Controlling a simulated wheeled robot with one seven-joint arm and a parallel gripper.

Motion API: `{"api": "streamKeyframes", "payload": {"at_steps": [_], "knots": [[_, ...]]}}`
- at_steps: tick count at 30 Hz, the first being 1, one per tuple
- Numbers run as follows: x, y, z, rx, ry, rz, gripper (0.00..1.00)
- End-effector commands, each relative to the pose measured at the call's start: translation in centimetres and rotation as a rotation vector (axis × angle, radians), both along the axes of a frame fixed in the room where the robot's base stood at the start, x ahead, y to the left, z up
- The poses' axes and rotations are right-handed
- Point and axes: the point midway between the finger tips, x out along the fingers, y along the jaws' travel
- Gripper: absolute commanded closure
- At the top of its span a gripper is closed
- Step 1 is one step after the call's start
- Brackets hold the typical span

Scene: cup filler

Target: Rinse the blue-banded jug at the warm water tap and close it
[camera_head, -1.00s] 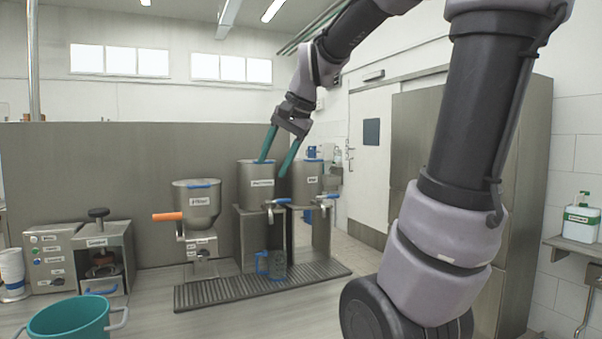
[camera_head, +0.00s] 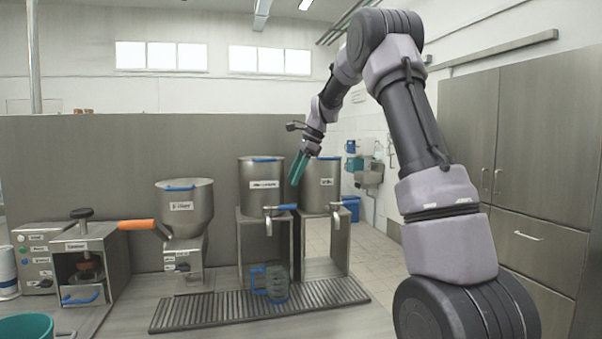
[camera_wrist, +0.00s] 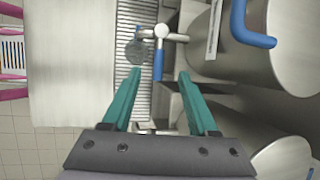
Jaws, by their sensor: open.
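A see-through jug with a blue handle and band (camera_head: 270,283) stands on the drip grate below the tap of the left steel urn. It also shows small, from above, in the wrist view (camera_wrist: 136,52). The tap (camera_head: 270,212) has a blue lever (camera_head: 287,207) pointing right; I see no clear water stream. In the wrist view the lever (camera_wrist: 158,64) lies just beyond and between my fingertips. My gripper (camera_head: 296,179) has teal fingers, apart and empty, in front of the urns and above the tap. The urn labels are too blurred to read.
A second urn (camera_head: 322,186) with its own tap stands at the right. A hopper with an orange handle (camera_head: 136,224) and a press machine (camera_head: 90,262) stand left. A teal bucket (camera_head: 25,328) is at the lower left. The counter before the grate (camera_head: 185,317) is clear.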

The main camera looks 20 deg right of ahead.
Motion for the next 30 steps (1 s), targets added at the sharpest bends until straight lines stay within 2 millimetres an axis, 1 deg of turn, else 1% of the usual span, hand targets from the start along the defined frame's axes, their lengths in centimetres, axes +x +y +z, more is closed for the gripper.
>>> {"api": "streamKeyframes", "payload": {"at_steps": [9, 12, 15, 21, 29, 30], "knots": [[0.9, 2.2, -5.0, -0.001, 0.002, 0.004, 0.41], [1.2, 2.8, -6.6, -0.001, 0.002, 0.003, 0.41], [1.4, 3.3, -7.7, -0.001, 0.001, 0.003, 0.41], [1.7, 3.8, -8.9, -0.001, -0.001, 0.003, 0.41], [1.7, 3.8, -9.0, -0.001, -0.002, 0.002, 0.41], [1.7, 3.8, -9.0, -0.001, -0.002, 0.002, 0.44]]}}
